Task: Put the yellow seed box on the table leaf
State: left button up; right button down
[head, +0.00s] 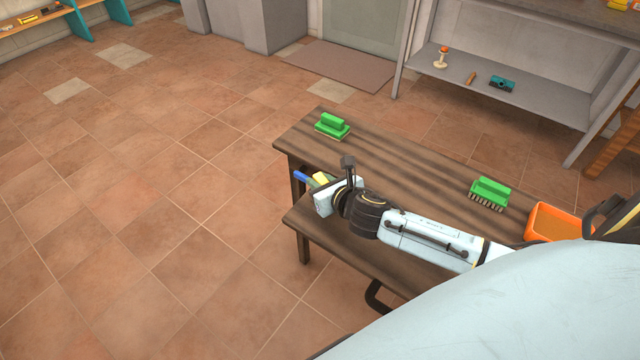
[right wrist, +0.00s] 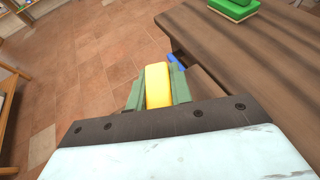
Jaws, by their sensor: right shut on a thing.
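The yellow seed box (right wrist: 157,86) is held between the two green-grey fingers of my right gripper (right wrist: 158,88) in the right wrist view. In the head view, a small part of the yellow box (head: 320,178) shows past my right gripper (head: 317,182), and my wrist hides the rest. The gripper is at the left end of the wooden table (head: 400,160), by a lower wooden leaf (head: 310,217). I cannot tell whether the box touches the wood. My left gripper is not in view.
A small blue thing (head: 301,175) shows beside the gripper. Two green brushes (head: 332,125) (head: 490,192) and an orange tray (head: 555,222) are on the table. A grey shelf (head: 470,85) with small items stands behind. The tiled floor at left is clear.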

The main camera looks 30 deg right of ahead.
jog(key=c, duration=1.3)
grip_release()
jog(key=shift+f, duration=0.1)
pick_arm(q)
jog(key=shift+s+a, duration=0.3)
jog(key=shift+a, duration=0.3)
pick_arm(e)
jog(key=shift+o, duration=0.2)
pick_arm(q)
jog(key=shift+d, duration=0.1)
pick_arm(e)
jog(key=shift+r, duration=0.2)
pick_arm(q)
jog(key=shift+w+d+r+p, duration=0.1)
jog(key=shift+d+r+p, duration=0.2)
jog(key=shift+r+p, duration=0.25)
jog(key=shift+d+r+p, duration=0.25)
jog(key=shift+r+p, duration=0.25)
jog(key=shift+p, duration=0.05)
pick_arm(e)
jog(key=v, duration=1.2)
jog(key=shift+f, duration=0.1)
